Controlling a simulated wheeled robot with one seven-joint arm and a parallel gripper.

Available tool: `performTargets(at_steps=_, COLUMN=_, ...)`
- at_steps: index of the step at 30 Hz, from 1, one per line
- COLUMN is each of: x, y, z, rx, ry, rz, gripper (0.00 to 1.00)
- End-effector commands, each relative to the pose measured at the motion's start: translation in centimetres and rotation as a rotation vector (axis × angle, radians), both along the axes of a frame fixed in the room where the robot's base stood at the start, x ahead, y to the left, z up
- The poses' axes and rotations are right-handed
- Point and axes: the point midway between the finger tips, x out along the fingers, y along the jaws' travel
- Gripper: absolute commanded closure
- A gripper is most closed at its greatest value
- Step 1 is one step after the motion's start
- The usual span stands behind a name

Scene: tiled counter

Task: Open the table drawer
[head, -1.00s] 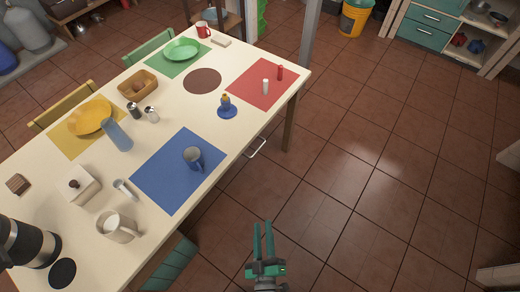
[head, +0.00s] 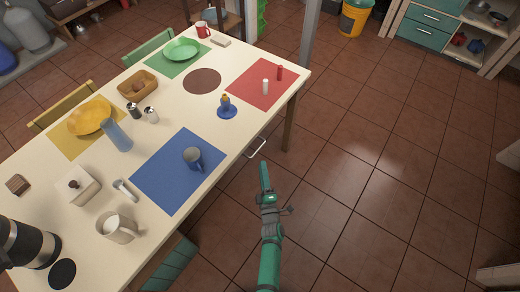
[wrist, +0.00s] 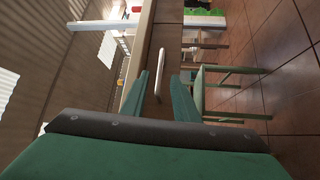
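The drawer handle (head: 257,148), a pale bar, sticks out from the right long side of the cream table (head: 228,172), under its top. It also shows in the wrist view (wrist: 159,72), beyond the fingertips and in line with the gap between them. The drawer front is mostly hidden under the table edge in the head view and no open gap shows. My green gripper (head: 265,165) is just below the handle in the head view. In the wrist view my gripper (wrist: 163,78) has its fingers apart, with nothing clearly held.
A green chair (head: 172,268) stands by the near side of the table, left of my arm. A table leg (head: 289,128) is past the handle. The tiled floor (head: 370,200) to the right is clear. Dishes, mats and a blue candle holder (head: 226,110) are on the tabletop.

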Motion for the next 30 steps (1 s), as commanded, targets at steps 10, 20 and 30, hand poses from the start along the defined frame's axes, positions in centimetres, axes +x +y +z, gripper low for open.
performTargets(at_steps=10, x=5.9, y=1.0, z=0.9, rx=0.002, ry=-0.002, rz=0.001, gripper=0.73)
performTargets(at_steps=20, x=9.2, y=1.1, z=1.3, rx=0.003, ry=0.001, rz=-0.004, gripper=0.73)
performTargets(at_steps=30, x=9.5, y=1.3, z=1.4, rx=0.003, ry=0.001, rz=-0.003, gripper=0.73)
